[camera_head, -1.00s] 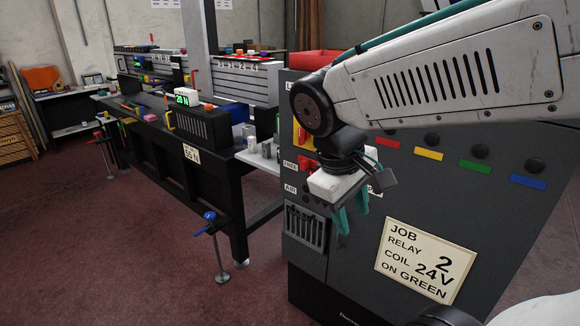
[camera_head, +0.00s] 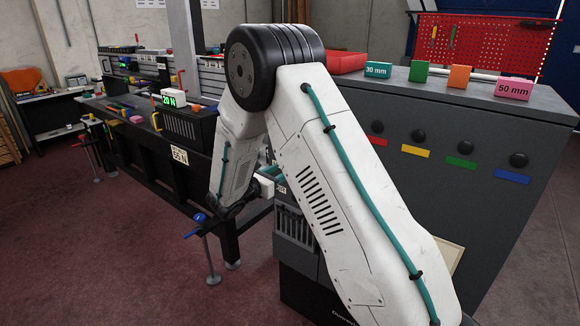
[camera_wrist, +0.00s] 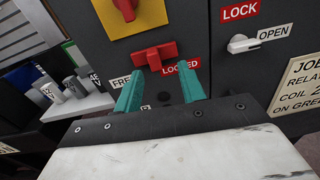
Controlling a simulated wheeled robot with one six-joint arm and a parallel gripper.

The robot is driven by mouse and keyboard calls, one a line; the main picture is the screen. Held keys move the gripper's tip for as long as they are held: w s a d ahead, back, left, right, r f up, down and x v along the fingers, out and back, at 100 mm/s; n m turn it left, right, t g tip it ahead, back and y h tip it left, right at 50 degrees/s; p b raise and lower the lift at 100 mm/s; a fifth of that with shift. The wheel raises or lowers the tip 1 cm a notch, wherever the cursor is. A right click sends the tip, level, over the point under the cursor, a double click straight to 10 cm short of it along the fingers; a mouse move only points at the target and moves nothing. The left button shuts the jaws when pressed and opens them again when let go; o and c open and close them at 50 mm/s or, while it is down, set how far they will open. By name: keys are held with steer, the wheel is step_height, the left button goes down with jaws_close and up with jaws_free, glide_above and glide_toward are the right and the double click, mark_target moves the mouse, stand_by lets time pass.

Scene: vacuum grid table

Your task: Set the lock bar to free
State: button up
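The lock bar (camera_wrist: 155,56) is a red T-shaped handle on the dark cabinet front in the wrist view. It lies nearly level, slightly tilted, between the FREE label (camera_wrist: 121,83) at its left and the LOCKED label (camera_wrist: 181,65) at its right. My gripper (camera_wrist: 161,75) shows as two teal fingers, spread apart, just below the bar in the picture. In the head view my gripper (camera_head: 272,172) is partly hidden by my arm at the cabinet's left side, and the bar is hidden.
A yellow plate with a red knob (camera_wrist: 128,10) is above the bar. A white lever (camera_wrist: 250,44) by LOCK and OPEN labels is at the right. A blue-handled clamp (camera_head: 200,218) stands near my arm.

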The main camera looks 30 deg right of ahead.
steer(key=w+f+x, duration=0.1)
steer(key=x, duration=0.6)
steer(key=shift+w+d+n+t, duration=0.2)
steer(key=shift+n+t, duration=0.1)
steer(key=shift+n, duration=0.1)
steer(key=shift+c, duration=0.3)
